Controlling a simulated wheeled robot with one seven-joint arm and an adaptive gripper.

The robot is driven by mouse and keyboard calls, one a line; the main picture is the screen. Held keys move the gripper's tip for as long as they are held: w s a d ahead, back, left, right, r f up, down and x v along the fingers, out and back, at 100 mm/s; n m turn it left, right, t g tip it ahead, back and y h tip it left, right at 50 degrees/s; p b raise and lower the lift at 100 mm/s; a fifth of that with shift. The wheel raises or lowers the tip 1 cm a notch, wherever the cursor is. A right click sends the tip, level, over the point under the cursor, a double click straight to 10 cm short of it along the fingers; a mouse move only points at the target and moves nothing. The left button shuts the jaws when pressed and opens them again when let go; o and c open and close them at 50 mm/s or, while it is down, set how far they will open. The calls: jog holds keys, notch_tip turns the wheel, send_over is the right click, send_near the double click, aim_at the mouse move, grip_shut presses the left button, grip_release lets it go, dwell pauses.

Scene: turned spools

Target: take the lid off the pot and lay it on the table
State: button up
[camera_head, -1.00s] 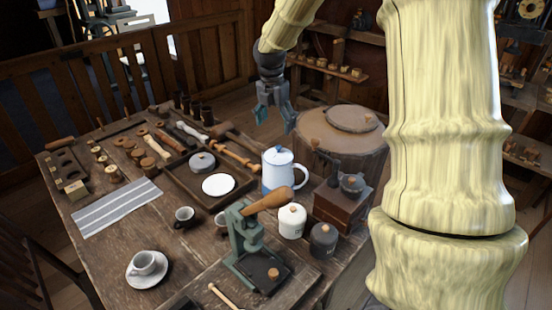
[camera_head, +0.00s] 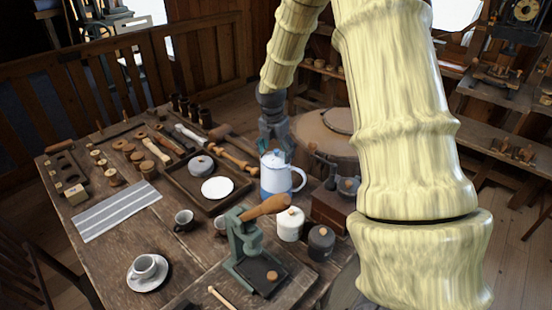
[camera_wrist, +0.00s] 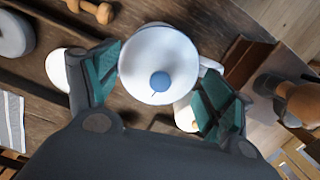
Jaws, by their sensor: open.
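The pot (camera_head: 277,182) is white above and blue below, with a handle on its right side. It stands upright on the wooden table. Its white lid (camera_head: 273,158) with a blue knob is on the pot. In the wrist view the lid (camera_wrist: 157,58) and its blue knob (camera_wrist: 160,81) show from above. My gripper (camera_head: 275,150) is right above and behind the lid in the head view. In the wrist view my gripper (camera_wrist: 160,92) is open, its teal finger pads on either side of the lid and knob. I cannot tell whether the fingers touch the lid.
A tray (camera_head: 180,186) with a white disc stands left of the pot. A wooden grinder (camera_head: 328,208), a white canister (camera_head: 290,224), a dark canister (camera_head: 321,242) and a green press (camera_head: 240,238) stand close by. The striped cloth (camera_head: 117,210) lies flat at left; bare table (camera_head: 105,268) shows in front.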

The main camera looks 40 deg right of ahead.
jog(key=shift+f, duration=0.25)
jog(key=shift+c, duration=0.3)
